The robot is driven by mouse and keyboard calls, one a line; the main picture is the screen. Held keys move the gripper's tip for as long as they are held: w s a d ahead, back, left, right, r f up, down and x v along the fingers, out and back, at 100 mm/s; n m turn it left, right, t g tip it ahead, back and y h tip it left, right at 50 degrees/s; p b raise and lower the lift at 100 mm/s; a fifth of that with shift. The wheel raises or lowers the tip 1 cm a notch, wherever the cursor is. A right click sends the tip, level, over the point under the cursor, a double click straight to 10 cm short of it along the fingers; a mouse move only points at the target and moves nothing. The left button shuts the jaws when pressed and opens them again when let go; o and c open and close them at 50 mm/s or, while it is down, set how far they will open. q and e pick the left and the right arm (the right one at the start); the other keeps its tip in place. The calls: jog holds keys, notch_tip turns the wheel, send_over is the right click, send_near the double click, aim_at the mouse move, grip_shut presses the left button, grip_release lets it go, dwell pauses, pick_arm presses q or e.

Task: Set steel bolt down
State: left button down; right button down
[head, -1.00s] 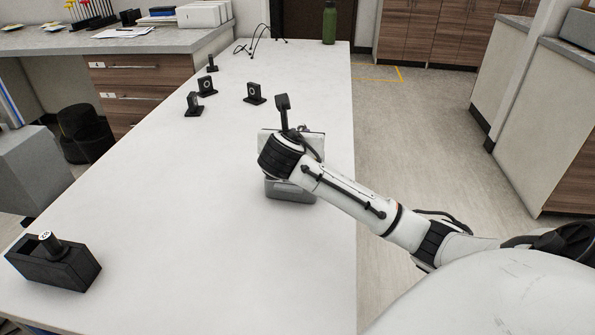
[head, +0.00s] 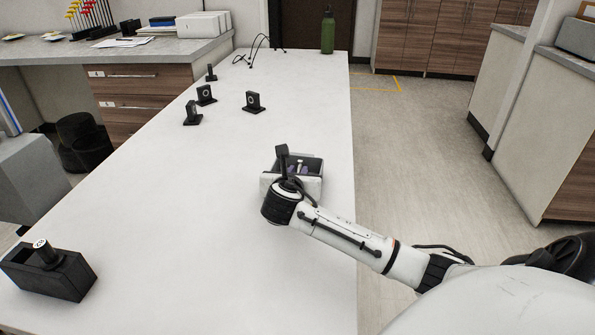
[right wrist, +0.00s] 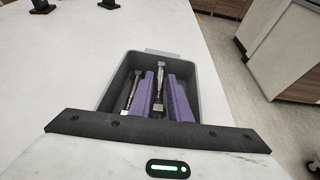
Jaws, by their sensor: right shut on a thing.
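My right gripper (head: 302,169) reaches into a grey open bin (head: 323,166) near the right edge of the white table. In the right wrist view its two purple fingers (right wrist: 162,84) are shut on a steel bolt (right wrist: 159,74), which lies between them inside the bin's outline. A second bolt (right wrist: 133,92) shows in the same bin (right wrist: 202,84), left of the fingers. I cannot tell whether the held bolt touches the bin floor. The gripper body hides the bin's near side. My left gripper is not in view.
Several small black stands (head: 253,102) are farther back on the table. A black block with an upright cylinder (head: 45,252) is at the near left. A green bottle (head: 327,31) and black cables are at the far end. The middle of the table is clear.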

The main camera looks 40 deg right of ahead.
jog(key=shift+f, duration=0.25)
jog(key=c, duration=1.6)
grip_release()
jog(key=shift+f, duration=0.1)
jog(key=shift+c, duration=0.2)
jog(key=shift+r, duration=0.35)
jog(key=p+v, duration=0.1)
jog(key=v, duration=1.1)
jog(key=shift+r, duration=0.35)
